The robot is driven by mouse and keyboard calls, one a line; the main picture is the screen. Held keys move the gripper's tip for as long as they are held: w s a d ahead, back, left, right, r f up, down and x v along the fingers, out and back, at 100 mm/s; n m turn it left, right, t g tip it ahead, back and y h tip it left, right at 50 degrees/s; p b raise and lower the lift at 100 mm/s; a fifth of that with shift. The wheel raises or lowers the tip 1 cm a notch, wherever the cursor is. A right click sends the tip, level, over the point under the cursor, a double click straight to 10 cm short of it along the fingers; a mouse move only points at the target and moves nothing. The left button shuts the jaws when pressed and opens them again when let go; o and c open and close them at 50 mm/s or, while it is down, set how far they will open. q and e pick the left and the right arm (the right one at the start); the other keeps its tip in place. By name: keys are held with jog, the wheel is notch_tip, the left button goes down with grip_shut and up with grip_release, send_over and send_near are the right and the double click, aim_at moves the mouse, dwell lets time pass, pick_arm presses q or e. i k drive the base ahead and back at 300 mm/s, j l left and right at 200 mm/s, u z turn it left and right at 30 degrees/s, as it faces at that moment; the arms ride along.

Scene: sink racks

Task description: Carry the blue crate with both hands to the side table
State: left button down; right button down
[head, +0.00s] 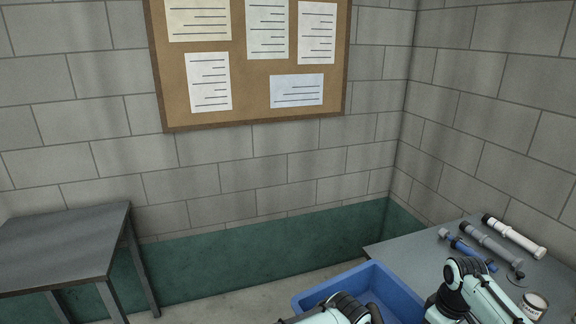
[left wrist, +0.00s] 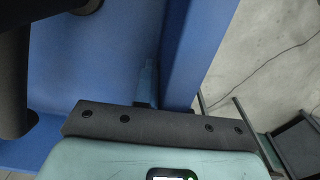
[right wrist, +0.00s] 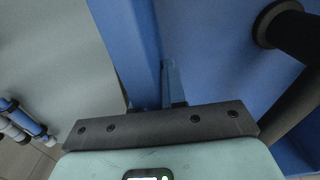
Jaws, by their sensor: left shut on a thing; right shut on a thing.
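The blue crate (head: 365,278) is at the bottom of the head view, beside the near left edge of the right-hand table; whether it rests on anything is hidden. My left gripper (left wrist: 160,88) is shut on one crate wall, with a finger showing on the inner side. My right gripper (right wrist: 172,88) is shut on another wall of the crate (right wrist: 125,40). In the head view, my arms hide much of the crate. A dark rounded shape shows over the crate in both wrist views; I cannot tell what it is. The grey side table (head: 60,238) stands at the far left, its top bare.
The right-hand table (head: 400,250) holds a white tube (head: 514,238), a grey tube (head: 490,243), a blue tube (head: 462,248) and a can (head: 533,304). Open floor (head: 235,300) lies between the two tables. A corkboard (head: 250,85) hangs on the back wall.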

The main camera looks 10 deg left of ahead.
aim_at(48, 245)
jog(key=i+j+u, duration=0.2)
jog(key=j, duration=0.35)
jog(key=j+u, duration=0.15)
jog(key=j, duration=0.4)
jog(key=i+j+u, duration=0.2)
jog(key=j, duration=0.3)
jog(key=i+j+u, duration=0.2)
jog(key=j, duration=0.3)
jog(key=i+j+u, duration=0.15)
jog(key=j, duration=0.35)
jog(key=i+j+u, duration=0.4)
jog(key=i+j, duration=0.2)
jog(key=j, duration=0.15)
jog(key=i+j+u, duration=0.1)
jog(key=i, duration=0.2)
jog(key=i+j, duration=0.15)
jog(key=i, duration=0.2)
jog(key=u, duration=0.05)
